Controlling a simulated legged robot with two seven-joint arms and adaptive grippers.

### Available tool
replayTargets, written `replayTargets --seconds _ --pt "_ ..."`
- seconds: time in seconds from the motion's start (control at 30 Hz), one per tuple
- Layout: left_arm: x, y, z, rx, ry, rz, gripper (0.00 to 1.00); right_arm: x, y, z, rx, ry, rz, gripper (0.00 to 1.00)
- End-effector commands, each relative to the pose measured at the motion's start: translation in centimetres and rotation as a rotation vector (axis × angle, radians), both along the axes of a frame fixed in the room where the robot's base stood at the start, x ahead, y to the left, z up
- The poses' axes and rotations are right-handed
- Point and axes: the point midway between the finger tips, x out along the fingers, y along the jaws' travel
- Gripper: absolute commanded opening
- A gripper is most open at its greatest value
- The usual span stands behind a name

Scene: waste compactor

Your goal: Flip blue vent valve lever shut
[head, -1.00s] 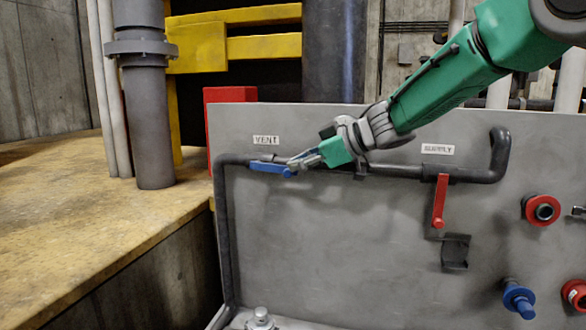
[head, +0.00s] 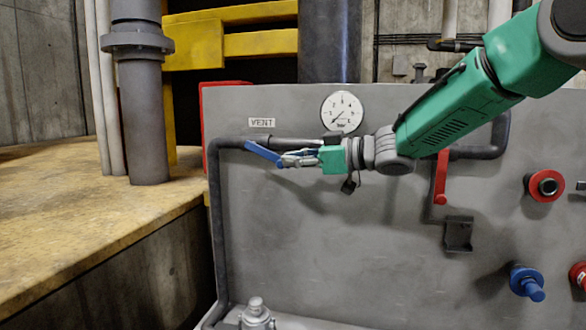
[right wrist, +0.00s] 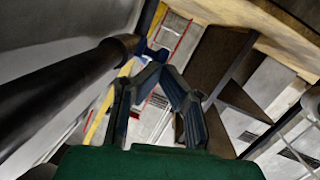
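The blue vent lever (head: 264,153) is on the dark pipe below the VENT label (head: 262,123), at the upper left of the grey panel. It slants down to the right, at an angle to the pipe. My right gripper (head: 286,161) is at the lever's lower right end. In the right wrist view, the fingertips (right wrist: 163,66) come close together at a piece of blue (right wrist: 155,53), and they look shut on the lever. The exact contact is small and partly hidden. My left gripper is in neither view.
A gauge (head: 342,112) stands just above my right gripper. The red lever (head: 441,178) hangs downward to the right, partly below my arm. Red and blue fittings, including a blue one (head: 526,282), stick out at the lower right. The panel's lower middle is clear.

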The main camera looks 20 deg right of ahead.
Motion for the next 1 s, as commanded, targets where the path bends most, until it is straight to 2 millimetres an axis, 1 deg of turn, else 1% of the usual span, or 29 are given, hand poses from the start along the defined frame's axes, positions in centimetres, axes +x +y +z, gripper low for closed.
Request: replayTargets --seconds 0.03,0.1,0.37,0.6,0.8,1.0 --pt "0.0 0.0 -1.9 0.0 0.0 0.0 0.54 0.0 0.2 -1.6 0.044 -0.023 0.002 0.0" --pt "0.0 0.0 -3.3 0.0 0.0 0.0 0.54 0.2 0.3 -2.3 0.1 -0.061 0.001 0.0" --pt "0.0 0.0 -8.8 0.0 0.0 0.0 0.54 0.8 1.2 -4.8 0.303 -0.2 0.0 0.0" --pt "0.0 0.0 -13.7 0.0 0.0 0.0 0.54 1.6 2.4 -6.8 0.491 -0.329 -0.001 0.0" --pt "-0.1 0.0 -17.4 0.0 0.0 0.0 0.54 2.5 3.8 -7.9 0.643 -0.433 0.0 0.0" --pt "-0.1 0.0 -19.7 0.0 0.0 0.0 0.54 3.3 5.1 -8.3 0.777 -0.525 0.001 0.0"
